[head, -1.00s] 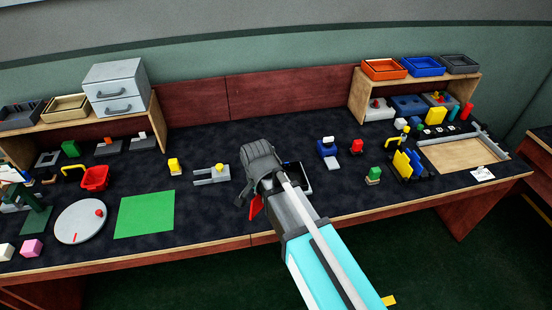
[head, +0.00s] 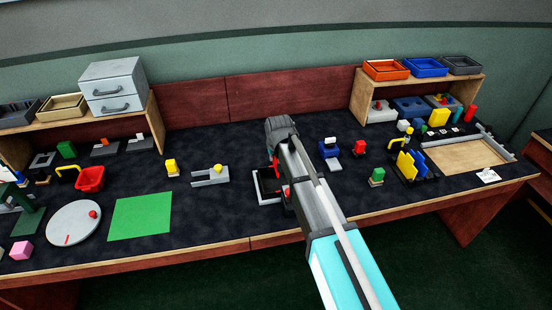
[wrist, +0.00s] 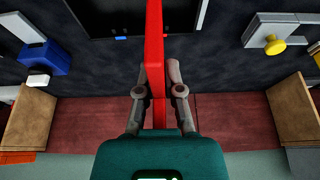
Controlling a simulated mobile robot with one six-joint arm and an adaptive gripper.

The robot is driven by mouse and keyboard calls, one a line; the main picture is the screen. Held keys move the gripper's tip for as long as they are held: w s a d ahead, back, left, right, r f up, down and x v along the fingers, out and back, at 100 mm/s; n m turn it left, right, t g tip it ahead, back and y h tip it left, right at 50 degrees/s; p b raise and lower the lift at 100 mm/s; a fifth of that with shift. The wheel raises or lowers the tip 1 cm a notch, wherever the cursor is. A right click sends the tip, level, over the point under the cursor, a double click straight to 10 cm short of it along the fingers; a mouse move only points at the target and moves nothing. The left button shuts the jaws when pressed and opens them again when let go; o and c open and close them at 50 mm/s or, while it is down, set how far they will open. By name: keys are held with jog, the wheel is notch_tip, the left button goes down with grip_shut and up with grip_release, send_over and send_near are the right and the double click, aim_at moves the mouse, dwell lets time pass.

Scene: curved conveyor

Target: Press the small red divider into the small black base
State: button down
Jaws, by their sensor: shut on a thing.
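My gripper (wrist: 159,72) is shut on the small red divider (wrist: 155,30), which stands edge-on between the fingers and runs out past the fingertips to the top of the wrist view. The small black base (wrist: 100,22) lies beyond it, with the divider's far end seen across it. Red slivers of the divider (head: 276,163) show beside my gripper (head: 278,150). I cannot tell whether the divider touches the base.
A grey fixture with a yellow knob (head: 209,178) stands to the left. A blue block with a white top (head: 329,148) and a small red block (head: 359,147) stand to the right. A green mat (head: 141,215) lies front left.

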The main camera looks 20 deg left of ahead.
jog(key=shift+s+f, duration=0.1)
dwell(0.3)
jog(key=shift+f, duration=0.15)
jog(key=shift+f+b, duration=2.65)
jog(key=shift+b, duration=0.25)
jog(key=shift+f+b, duration=2.3)
jog(key=c, duration=0.7)
grip_release()
jog(key=shift+r, duration=0.25)
notch_tip(320, 180, up, 10)
jog(key=p, duration=1)
